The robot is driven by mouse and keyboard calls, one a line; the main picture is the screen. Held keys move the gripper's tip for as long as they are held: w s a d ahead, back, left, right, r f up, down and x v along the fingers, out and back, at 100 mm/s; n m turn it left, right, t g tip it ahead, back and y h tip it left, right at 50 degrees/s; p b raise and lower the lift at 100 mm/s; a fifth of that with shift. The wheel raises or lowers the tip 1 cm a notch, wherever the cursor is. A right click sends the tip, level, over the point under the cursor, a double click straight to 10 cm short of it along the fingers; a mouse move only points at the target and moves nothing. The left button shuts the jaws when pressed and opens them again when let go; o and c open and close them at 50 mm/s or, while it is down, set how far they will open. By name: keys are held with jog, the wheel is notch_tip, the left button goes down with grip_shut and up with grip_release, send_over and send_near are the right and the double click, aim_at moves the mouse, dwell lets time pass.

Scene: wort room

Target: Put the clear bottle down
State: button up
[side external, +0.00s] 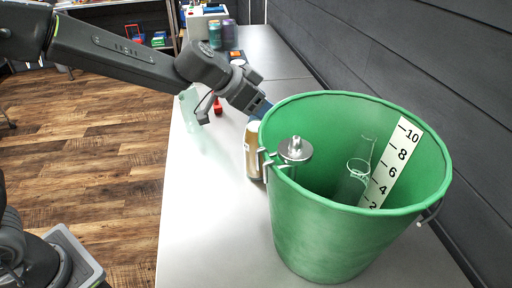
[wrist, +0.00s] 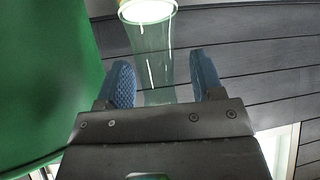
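In the wrist view, a clear, faintly greenish bottle (wrist: 153,65) shows between the fingers, with bright streaks on it. A bright disc with a yellowish rim lies at its far end; I cannot tell if it belongs to the bottle. My gripper (wrist: 162,65) has its blue fingers apart, with a visible gap on the bottle's right side, so it does not look clamped. In the side view my gripper (side external: 262,108) is just behind the bucket's left rim, its tips partly hidden. No bottle is clear to see there.
A green bucket (side external: 320,235) with a scale strip stands on the white table (side external: 205,235), a clear vessel (side external: 355,180) inside it. A pale translucent thing (side external: 189,108) is left of my wrist.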

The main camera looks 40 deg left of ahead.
grip_shut()
dwell(0.3)
jog(key=shift+r, duration=0.15)
